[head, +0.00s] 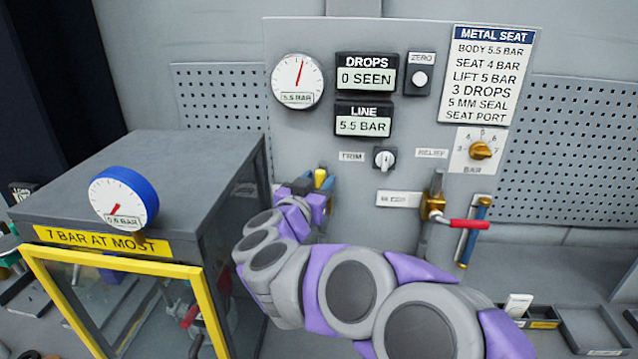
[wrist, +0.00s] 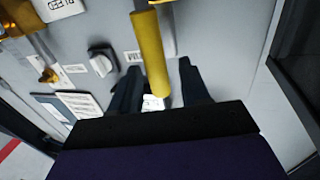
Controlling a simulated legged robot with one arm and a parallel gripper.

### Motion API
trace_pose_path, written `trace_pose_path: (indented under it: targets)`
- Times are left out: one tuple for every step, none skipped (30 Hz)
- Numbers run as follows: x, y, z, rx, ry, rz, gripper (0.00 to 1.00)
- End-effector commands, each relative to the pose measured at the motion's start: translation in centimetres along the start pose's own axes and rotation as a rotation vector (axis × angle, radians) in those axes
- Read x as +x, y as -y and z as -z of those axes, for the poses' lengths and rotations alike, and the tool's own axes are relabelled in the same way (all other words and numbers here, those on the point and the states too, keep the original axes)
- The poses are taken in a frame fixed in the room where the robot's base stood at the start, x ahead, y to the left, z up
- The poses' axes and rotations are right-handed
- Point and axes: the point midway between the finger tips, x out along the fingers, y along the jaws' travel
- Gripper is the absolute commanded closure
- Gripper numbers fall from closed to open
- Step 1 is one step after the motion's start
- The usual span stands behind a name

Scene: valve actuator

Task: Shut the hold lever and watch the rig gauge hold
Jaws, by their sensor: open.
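A yellow lever handle (head: 320,177), apparently the hold lever, is on the grey panel's lower left. In the wrist view the yellow handle (wrist: 152,55) reaches down between the dark fingers of my gripper (wrist: 160,82). The fingers are open, one on each side; contact cannot be told. In the head view my gripper (head: 308,186) is at the handle, and my arm hides its mount. The blue-rimmed gauge (head: 124,198) on the grey cabinet reads about 0.6 BAR. The white panel gauge (head: 298,81) reads 5.5 BAR. Which is the rig gauge is not labelled.
The LINE display (head: 363,119) reads 5.5 BAR; DROPS (head: 366,73) reads 0 SEEN. A red-handled lever (head: 468,224) on a brass valve sticks out right of my arm. The yellow-framed cabinet (head: 110,255) stands close on the left. Trays (head: 590,325) lie at lower right.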

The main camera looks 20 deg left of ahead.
Motion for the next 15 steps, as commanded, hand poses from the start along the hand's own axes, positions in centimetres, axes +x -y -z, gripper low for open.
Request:
trace_pose_path:
  targets:
    - [0.50, -0.02, -0.09, 0.000, 0.000, -0.001, 0.54]
    - [0.71, -0.02, -0.08, 0.000, 0.000, 0.000, 0.54]
    - [0.95, -0.03, -0.07, -0.001, 0.000, 0.000, 0.54]
    - [1.10, -0.04, -0.05, -0.002, -0.001, 0.000, 0.54]
    - [1.22, -0.04, -0.05, -0.002, -0.001, 0.000, 0.54]
    - [1.34, -0.05, -0.04, -0.003, -0.001, 0.000, 0.54]
    - [1.40, -0.05, -0.02, -0.003, -0.001, 0.001, 0.54]
    - [1.43, -0.06, -0.01, -0.003, -0.001, 0.000, 0.54]
    - [1.46, -0.06, 0.00, -0.003, -0.001, 0.001, 0.54]
    - [1.46, -0.06, 0.01, -0.003, -0.001, 0.001, 0.54]
    - [1.46, -0.06, 0.01, -0.003, -0.001, 0.001, 0.54]
    - [1.45, -0.06, 0.01, -0.003, -0.001, 0.001, 0.54]
    - [1.44, -0.06, 0.01, -0.003, -0.001, 0.001, 0.54]
    - [1.45, -0.06, 0.01, -0.002, -0.001, 0.001, 0.54]
    - [1.44, -0.06, 0.01, -0.002, -0.001, 0.001, 0.56]
